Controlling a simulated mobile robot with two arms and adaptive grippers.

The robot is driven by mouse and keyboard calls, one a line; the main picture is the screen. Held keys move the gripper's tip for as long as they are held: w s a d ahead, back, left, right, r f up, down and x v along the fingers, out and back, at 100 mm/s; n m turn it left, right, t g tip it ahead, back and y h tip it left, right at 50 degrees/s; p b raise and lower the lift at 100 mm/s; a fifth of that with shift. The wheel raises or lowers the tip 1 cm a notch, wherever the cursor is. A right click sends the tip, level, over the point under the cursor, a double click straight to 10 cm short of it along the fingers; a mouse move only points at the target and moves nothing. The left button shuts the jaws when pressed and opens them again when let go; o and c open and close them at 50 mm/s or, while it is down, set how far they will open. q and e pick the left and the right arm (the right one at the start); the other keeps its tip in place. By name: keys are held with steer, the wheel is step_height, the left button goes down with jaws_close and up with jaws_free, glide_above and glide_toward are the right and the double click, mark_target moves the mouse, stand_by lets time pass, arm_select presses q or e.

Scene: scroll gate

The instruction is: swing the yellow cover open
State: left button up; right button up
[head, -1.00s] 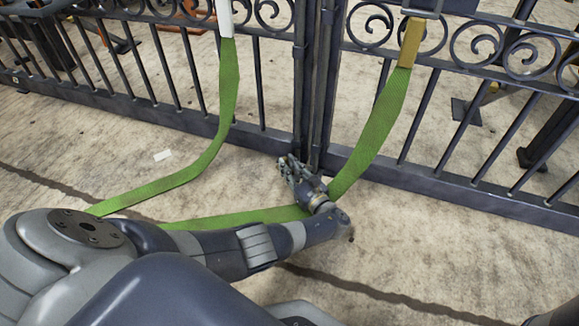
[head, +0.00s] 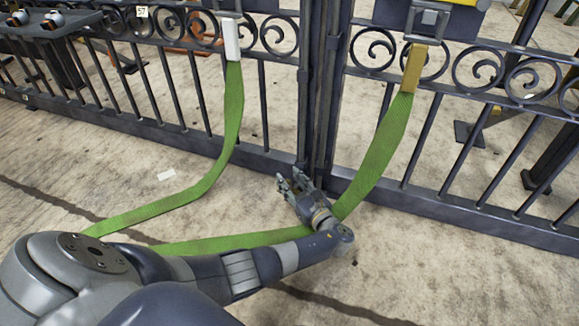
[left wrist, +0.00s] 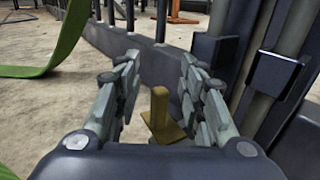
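A sliver of yellow (head: 462,2), possibly the yellow cover, shows at the top edge of the head view on a dark box (head: 450,19) with a grey square on its front. The box is on the right gate leaf, and its upper part is cut off. My left gripper (head: 290,183) is low in front of the gate's middle posts, well below the box. In the left wrist view its fingers (left wrist: 158,68) are apart, with nothing gripped between them. My right gripper is not in view.
A dark metal gate (head: 470,205) spans the view. Green straps hang from a white holder (head: 231,40) and a tan holder (head: 414,68). A small yellow-brown post (left wrist: 160,108) shows between the fingers in the left wrist view. Bare floor lies at lower right.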

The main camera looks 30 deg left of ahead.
arm_select(q)
step_height(320, 180, up, 6)
steer(key=shift+s+a+r, duration=0.15)
steer(key=shift+a+r, duration=0.05)
steer(key=shift+r, duration=0.05)
steer(key=shift+d, duration=0.1)
stand_by(0.7)
